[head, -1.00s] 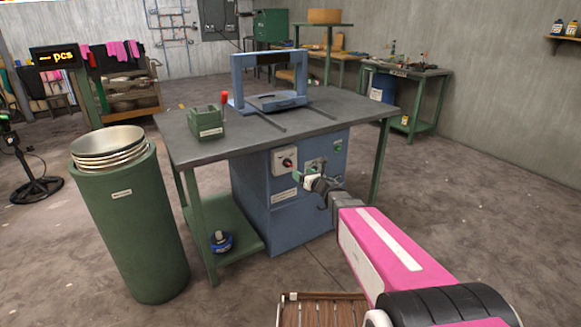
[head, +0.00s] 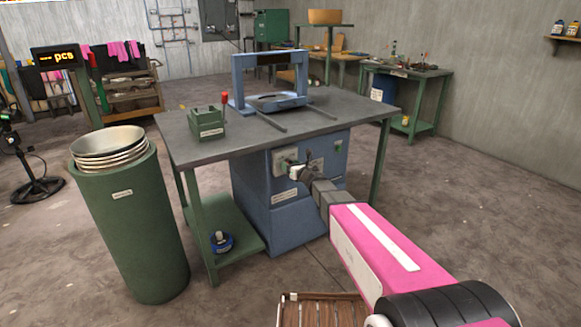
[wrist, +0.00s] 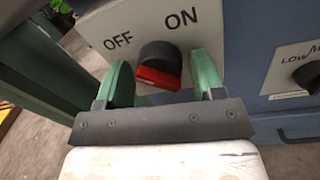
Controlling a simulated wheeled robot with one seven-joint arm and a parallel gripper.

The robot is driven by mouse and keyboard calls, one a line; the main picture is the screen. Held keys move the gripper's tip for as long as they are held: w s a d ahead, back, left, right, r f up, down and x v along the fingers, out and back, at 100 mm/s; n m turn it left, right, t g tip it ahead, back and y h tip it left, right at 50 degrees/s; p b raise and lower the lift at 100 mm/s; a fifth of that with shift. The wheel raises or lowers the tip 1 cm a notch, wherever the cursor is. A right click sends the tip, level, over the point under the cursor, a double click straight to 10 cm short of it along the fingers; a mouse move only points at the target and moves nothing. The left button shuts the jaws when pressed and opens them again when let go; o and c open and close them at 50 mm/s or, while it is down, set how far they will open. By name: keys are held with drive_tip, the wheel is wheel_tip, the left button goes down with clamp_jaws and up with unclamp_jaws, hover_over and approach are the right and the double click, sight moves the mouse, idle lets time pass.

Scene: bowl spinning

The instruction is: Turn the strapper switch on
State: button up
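The strapper switch is a black and red rotary knob (wrist: 160,65) on a light plate (wrist: 100,30) marked OFF at left and ON at right. The plate is on the front of the blue strapper cabinet (head: 280,215). My gripper (wrist: 163,75) is open, with one green finger on each side of the knob and gaps visible between. I cannot tell which label the knob points to. In the head view my gripper (head: 298,168) is at the cabinet's front and hides the knob.
A second knob (wrist: 308,76) marked LOW sits to the right on its own plate. A table (head: 200,148) with the blue strapper frame (head: 237,85) stands above the cabinet. A green bin (head: 130,230) of stacked bowls (head: 108,140) stands at left. The floor at right is clear.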

drive_tip(key=c, duration=0.6)
drive_tip(key=shift+m, duration=0.3)
drive_tip(key=m, duration=0.4)
drive_tip(key=shift+f+m, duration=0.1)
drive_tip(key=shift+m, duration=0.2)
drive_tip(key=m, duration=0.4)
drive_tip(key=shift+m+t, duration=0.3)
drive_tip(key=m, duration=0.4)
drive_tip(key=shift+f+m+t, duration=0.1)
drive_tip(key=shift+m+t, duration=0.2)
drive_tip(key=shift+m, duration=0.1)
drive_tip(key=shift+s+m, duration=0.1)
drive_tip(key=shift+m, duration=2.2)
